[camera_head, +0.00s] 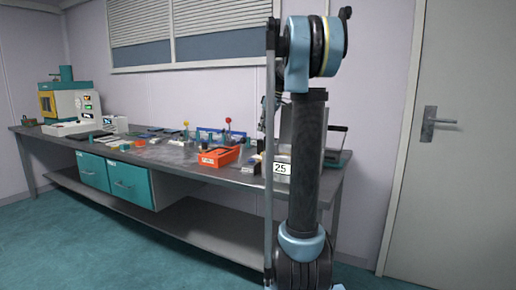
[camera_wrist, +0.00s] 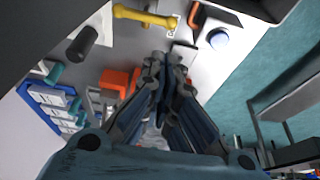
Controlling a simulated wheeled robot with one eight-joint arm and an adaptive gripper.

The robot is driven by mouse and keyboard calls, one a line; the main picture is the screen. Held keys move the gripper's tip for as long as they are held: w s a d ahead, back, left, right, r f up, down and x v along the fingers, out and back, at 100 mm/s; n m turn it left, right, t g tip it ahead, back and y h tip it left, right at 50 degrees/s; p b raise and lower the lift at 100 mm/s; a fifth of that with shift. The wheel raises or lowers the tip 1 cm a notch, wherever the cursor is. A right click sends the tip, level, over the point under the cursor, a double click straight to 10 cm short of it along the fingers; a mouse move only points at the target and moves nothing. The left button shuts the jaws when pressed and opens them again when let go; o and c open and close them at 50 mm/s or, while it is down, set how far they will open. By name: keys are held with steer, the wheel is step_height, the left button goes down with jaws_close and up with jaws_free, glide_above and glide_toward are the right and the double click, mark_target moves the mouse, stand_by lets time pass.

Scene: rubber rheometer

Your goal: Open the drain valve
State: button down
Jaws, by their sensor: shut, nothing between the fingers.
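In the wrist view, my gripper (camera_wrist: 166,60) is shut and empty, with its fingertips together. A yellow bar-shaped handle (camera_wrist: 146,16) lies beyond the tips, above them in the picture and apart from them. An orange bent handle (camera_wrist: 194,14) is just right of it. I cannot tell for sure which of these, if either, is the drain valve. A black cylindrical knob (camera_wrist: 82,43) sits further left, and a pale blue round part (camera_wrist: 218,38) is to the right. In the head view my arm covers the right end of the bench, and my gripper is not clearly visible there.
The long grey bench (camera_head: 180,158) holds an orange bin (camera_head: 219,157), small tools and a white-and-yellow machine (camera_head: 66,102) at its far left. Teal drawers (camera_head: 130,183) hang below. A blue rack (camera_wrist: 50,100) shows in the wrist view. A door (camera_head: 455,170) is right.

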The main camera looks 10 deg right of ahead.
steer(key=x, duration=1)
steer(key=shift+d, duration=0.1)
steer(key=shift+s, duration=0.15)
